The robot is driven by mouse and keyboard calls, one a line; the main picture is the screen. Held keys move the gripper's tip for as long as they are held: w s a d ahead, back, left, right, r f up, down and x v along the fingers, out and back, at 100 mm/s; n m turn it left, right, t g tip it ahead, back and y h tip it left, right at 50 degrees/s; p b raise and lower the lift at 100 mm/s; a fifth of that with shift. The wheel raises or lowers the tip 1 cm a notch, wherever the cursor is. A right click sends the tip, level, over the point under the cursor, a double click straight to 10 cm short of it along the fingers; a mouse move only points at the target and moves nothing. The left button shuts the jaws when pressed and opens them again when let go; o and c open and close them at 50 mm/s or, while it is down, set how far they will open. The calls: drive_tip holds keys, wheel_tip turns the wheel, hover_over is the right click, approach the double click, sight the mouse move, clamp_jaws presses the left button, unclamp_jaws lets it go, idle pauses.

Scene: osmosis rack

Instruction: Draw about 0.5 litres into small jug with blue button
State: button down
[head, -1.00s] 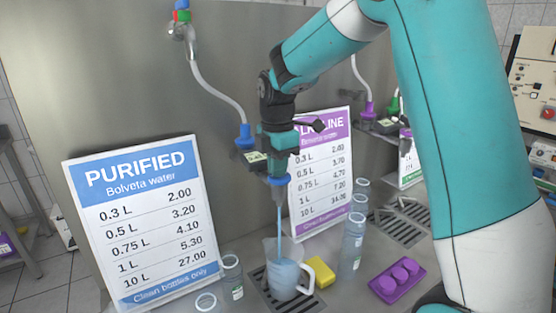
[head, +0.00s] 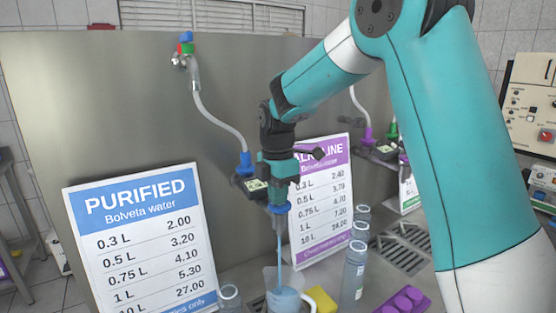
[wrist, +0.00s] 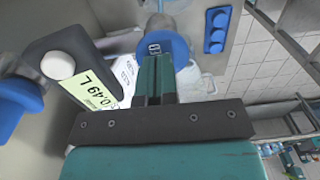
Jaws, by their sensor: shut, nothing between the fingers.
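The small jug (head: 284,301) stands under the outlet at the bottom edge of the head view, partly cut off, with pale blue water in it. A thin stream of water (head: 280,250) runs down into it. My gripper (head: 279,183) is shut and empty in front of the dispenser; its closed fingers also show in the wrist view (wrist: 154,78). Their tips are at a round blue part (wrist: 163,46) with a small label; I cannot tell whether they press it. The display (wrist: 90,80) beside them reads 0.49 L.
The blue-and-white PURIFIED sign (head: 142,240) leans at the left, the purple ALKALINE sign (head: 320,200) behind my gripper. Bottles (head: 353,270) stand right of the jug. A yellow block (head: 322,300) and a purple tray (head: 420,300) lie nearby. A drain grate (head: 403,246) is at the right.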

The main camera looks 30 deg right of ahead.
wheel_tip(320, 180, up, 14)
drive_tip(key=shift+f, duration=0.15)
drive_tip(key=shift+w, duration=0.1)
idle(0.5)
drive_tip(key=s+a+f+m+y+b, duration=0.1)
drive_tip(key=s+a+f+m, duration=0.2)
drive_tip(key=s, duration=0.5)
drive_tip(key=s+a+f+m+y+b, duration=0.1)
drive_tip(key=s+a+f+m, duration=0.3)
drive_tip(key=s+a+f, duration=0.2)
drive_tip(key=s+a+f+m+y+b, duration=0.2)
drive_tip(key=s+a+f+m, duration=0.2)
drive_tip(key=s+a, duration=0.4)
drive_tip(key=s, duration=0.4)
drive_tip(key=shift+s+f, duration=0.15)
idle(0.6)
